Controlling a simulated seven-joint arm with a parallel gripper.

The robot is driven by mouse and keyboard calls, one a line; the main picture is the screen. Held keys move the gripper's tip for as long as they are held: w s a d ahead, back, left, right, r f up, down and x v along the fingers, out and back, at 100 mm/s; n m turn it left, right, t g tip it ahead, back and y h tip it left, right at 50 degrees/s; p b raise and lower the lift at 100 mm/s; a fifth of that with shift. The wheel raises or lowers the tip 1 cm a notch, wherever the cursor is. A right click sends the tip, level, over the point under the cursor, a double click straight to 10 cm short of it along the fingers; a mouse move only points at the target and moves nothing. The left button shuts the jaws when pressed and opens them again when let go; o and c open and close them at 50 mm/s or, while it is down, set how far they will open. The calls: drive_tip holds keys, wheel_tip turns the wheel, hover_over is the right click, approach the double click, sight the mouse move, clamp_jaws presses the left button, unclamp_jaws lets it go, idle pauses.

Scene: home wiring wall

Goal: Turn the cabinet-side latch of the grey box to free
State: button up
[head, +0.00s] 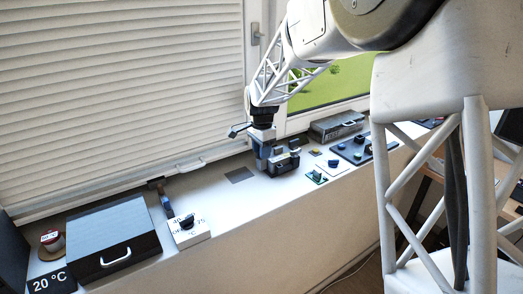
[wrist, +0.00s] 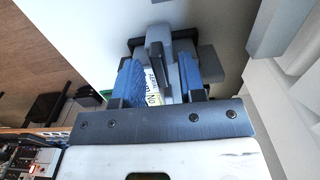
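My gripper (head: 263,158) points down beside a small grey and dark device (head: 288,161) on the ledge in the head view. In the wrist view my gripper (wrist: 160,80) has its two blue-padded fingers apart. A grey lever (wrist: 156,62) stands between them, with a gap visible to the left finger; contact on the right is unclear. A white and yellow label with partly hidden lettering (wrist: 152,87) shows behind the lever. A long grey box (head: 337,125) lies farther back by the window; any latch on it is too small to tell.
A large dark box with a white handle (head: 115,257) and a white block with a dark knob (head: 188,227) stand at the left. A dark flat square (head: 239,175) lies left of my gripper.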

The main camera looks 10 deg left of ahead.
clamp_jaws()
drive_tip(key=shift+n, duration=0.4)
drive_tip(key=n, duration=1.2)
drive_tip(key=shift+n, duration=2.5)
